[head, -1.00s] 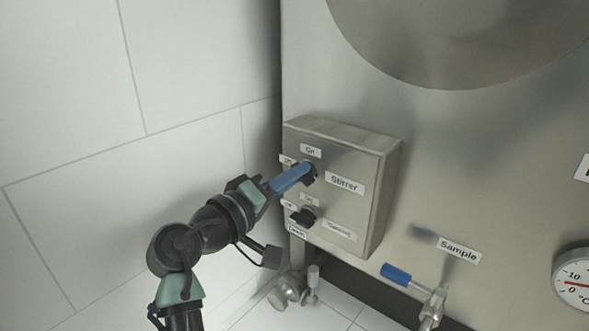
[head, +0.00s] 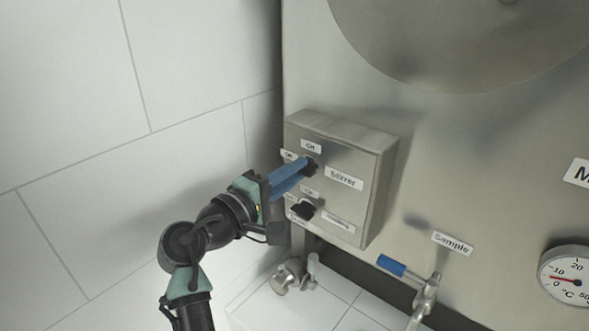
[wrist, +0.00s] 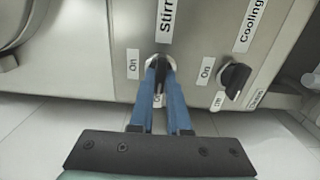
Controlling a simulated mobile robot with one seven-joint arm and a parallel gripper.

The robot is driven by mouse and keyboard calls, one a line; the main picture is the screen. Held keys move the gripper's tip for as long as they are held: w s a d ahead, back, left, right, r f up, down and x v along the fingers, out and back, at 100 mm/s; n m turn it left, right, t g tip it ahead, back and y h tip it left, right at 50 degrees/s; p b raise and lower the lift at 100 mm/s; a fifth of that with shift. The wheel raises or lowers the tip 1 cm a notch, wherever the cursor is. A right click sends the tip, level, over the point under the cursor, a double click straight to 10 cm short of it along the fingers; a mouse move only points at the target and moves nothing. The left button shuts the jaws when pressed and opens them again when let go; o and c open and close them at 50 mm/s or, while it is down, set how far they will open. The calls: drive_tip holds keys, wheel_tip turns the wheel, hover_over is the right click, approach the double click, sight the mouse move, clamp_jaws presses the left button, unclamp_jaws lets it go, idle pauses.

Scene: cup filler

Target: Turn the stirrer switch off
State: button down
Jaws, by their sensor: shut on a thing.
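The stirrer switch (wrist: 161,66) is a dark knob on a round base, on the front of the metal control box (head: 372,190). In the head view only a dark bit of it (head: 313,168) shows beside the fingertips, under the On label (head: 311,147) and left of the Stirrer label (head: 343,178). My gripper (head: 305,165) has blue fingers reaching the switch from the lower left. In the wrist view its fingertips (wrist: 160,66) are shut on the knob, one on each side. The knob lies lengthwise between the fingers. A label (wrist: 157,100) behind them is partly hidden.
A second black knob (wrist: 234,77), by the Cooling label (wrist: 250,25), sits close to my fingers. A blue-handled sample tap (head: 391,265) and a dial (head: 570,278) are at lower right. A tiled wall (head: 70,100) is on the left.

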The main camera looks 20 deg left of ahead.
idle(0.3)
drive_tip(key=c, duration=0.9)
unclamp_jaws()
drive_tip(key=shift+b+v, duration=2.6)
drive_tip(key=shift+v, duration=3.9)
drive_tip(key=shift+w, duration=0.1)
